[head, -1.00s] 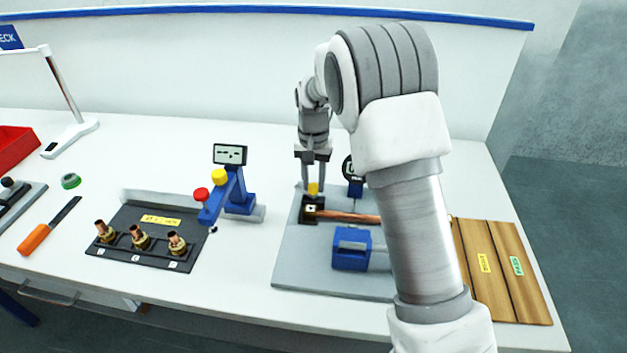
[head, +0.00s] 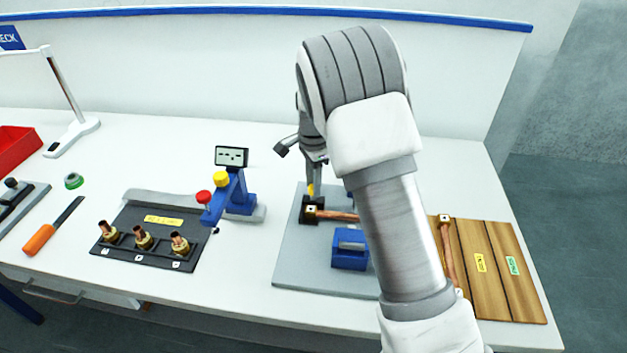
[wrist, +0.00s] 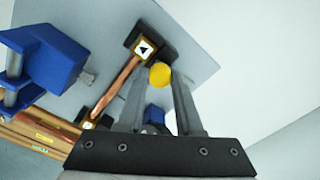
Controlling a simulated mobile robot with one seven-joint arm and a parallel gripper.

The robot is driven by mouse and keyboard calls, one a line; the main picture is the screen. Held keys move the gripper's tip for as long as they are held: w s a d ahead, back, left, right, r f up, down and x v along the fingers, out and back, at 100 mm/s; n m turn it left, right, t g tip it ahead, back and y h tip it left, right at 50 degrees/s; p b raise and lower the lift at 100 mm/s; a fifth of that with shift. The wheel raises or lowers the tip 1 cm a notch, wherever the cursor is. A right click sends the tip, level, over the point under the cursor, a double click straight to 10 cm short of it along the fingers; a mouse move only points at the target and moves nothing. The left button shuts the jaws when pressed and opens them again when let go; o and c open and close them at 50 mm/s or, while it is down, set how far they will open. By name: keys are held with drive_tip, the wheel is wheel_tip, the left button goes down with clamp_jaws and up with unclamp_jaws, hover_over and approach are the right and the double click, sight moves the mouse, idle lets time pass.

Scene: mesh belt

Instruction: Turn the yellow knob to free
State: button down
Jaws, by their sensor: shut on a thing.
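The yellow knob (head: 310,190) sits on a dark block at the left end of the copper pipe (head: 338,215), on the grey plate (head: 290,265). In the wrist view the round yellow knob (wrist: 160,75) lies between the two fingertips of my gripper (wrist: 158,84). My gripper (head: 314,178) is shut on the knob. The pipe end beside it carries a white square tag with a black arrow mark (wrist: 145,48). Any marking for free is not legible. My arm hides part of the plate and the pipe's right part in the head view.
A blue clamp block (head: 349,250) stands close in front of the pipe. A blue stand (head: 238,200) with red and yellow caps is to the left. A wooden board (head: 505,290) with labels lies right. Several fittings stand in a black rack (head: 125,258).

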drive_tip(key=shift+r+m, duration=0.1)
drive_tip(key=shift+m, duration=0.6)
drive_tip(key=c, duration=0.6)
unclamp_jaws()
wheel_tip(320, 180, up, 17)
drive_tip(key=shift+r, duration=0.2)
